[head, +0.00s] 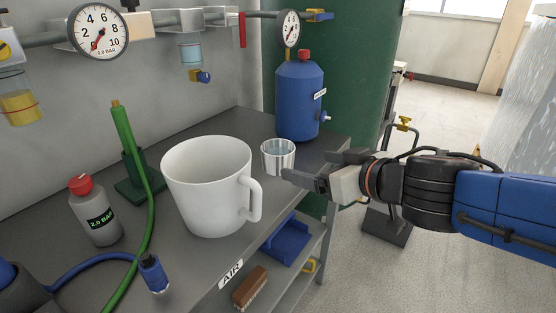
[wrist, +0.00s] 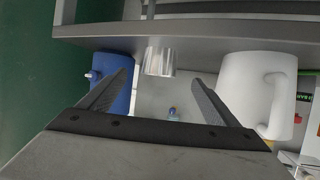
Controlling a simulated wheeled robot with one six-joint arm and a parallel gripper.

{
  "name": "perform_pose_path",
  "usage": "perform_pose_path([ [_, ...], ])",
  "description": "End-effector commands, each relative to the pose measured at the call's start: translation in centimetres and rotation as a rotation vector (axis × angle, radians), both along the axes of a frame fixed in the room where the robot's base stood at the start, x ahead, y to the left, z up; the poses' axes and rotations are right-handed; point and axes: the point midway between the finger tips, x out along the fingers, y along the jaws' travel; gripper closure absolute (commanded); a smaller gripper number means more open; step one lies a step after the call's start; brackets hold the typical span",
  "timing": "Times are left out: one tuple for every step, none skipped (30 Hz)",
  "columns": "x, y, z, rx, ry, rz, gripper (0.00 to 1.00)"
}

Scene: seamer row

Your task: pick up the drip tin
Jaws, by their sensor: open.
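The drip tin (head: 278,157) is a small ribbed metal cup with clear liquid in it. It stands upright on the grey bench top, between a large white mug and a blue canister. In the wrist view the tin (wrist: 160,62) shows just beyond the fingertips, roughly centred between them. My gripper (head: 308,165) is open and empty, to the right of the tin at the bench's right edge. Its two fingers point toward the tin, and a small gap seems to remain. In the wrist view my gripper (wrist: 158,78) has its fingers well spread.
The white mug (head: 207,185) stands close to the tin's left, its handle facing right. The blue canister (head: 298,98) stands behind. A green hose (head: 139,165) and a red-capped bottle (head: 95,211) are further left. Gauges (head: 98,31) hang above. A lower shelf holds a brush (head: 250,287).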

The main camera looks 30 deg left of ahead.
Motion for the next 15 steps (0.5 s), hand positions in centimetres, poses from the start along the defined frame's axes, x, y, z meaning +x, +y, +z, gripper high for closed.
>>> perform_pose_path([
  [0.2,0.3,-0.2,0.000,0.002,0.001,0.16],
  [0.2,0.5,-0.2,0.000,0.002,0.001,0.16],
  [0.4,0.8,-0.4,0.000,0.002,0.001,0.16],
  [0.5,0.9,-0.5,0.000,0.002,0.000,0.16],
  [0.6,1.1,-0.5,0.000,0.002,0.000,0.16],
  [0.7,1.3,-0.6,0.000,0.002,0.000,0.16],
  [0.8,1.5,-0.7,0.000,0.001,0.000,0.16],
  [0.9,1.6,-0.8,0.000,0.002,-0.001,0.16],
  [1.0,1.9,-0.9,-0.001,0.002,-0.002,0.16],
  [1.1,2.1,-1.1,-0.001,0.002,-0.002,0.16],
  [1.2,2.3,-1.2,-0.001,0.003,-0.001,0.16],
  [1.4,2.6,-1.3,-0.001,0.003,-0.001,0.16],
  [1.5,2.8,-1.4,-0.001,0.003,-0.001,0.16],
  [1.6,3.0,-1.4,-0.001,0.003,-0.001,0.16],
  [1.7,3.3,-1.6,-0.001,0.003,-0.001,0.16],
])
